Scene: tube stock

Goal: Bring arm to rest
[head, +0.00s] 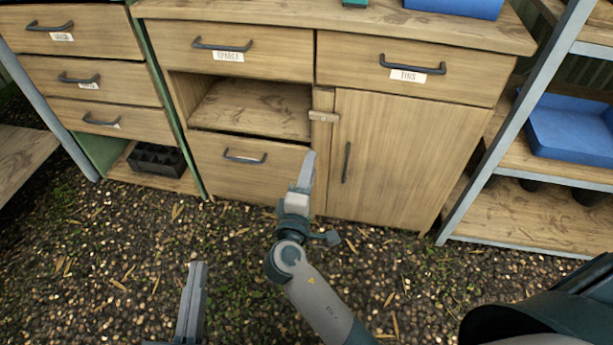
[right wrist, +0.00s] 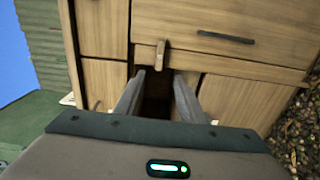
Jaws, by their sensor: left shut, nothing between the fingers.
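My right gripper (head: 307,165) reaches forward in front of the wooden cabinet, near the left edge of its closed door (head: 400,160). In the right wrist view its two fingers (right wrist: 158,92) stand apart, with nothing between them but a dark gap in the cabinet front behind. A small wooden latch (head: 324,116) is just above the fingertips; it also shows in the right wrist view (right wrist: 160,56). My left gripper (head: 192,300) is low at the bottom left over the ground, its fingers together and empty.
The cabinet has closed drawers (head: 240,50) and an open compartment (head: 252,108). A drawer unit (head: 95,75) with a black crate (head: 157,160) below stands left. A metal-framed shelf (head: 540,170) with a blue bin (head: 570,135) stands right. The gravelly ground before the cabinet is clear.

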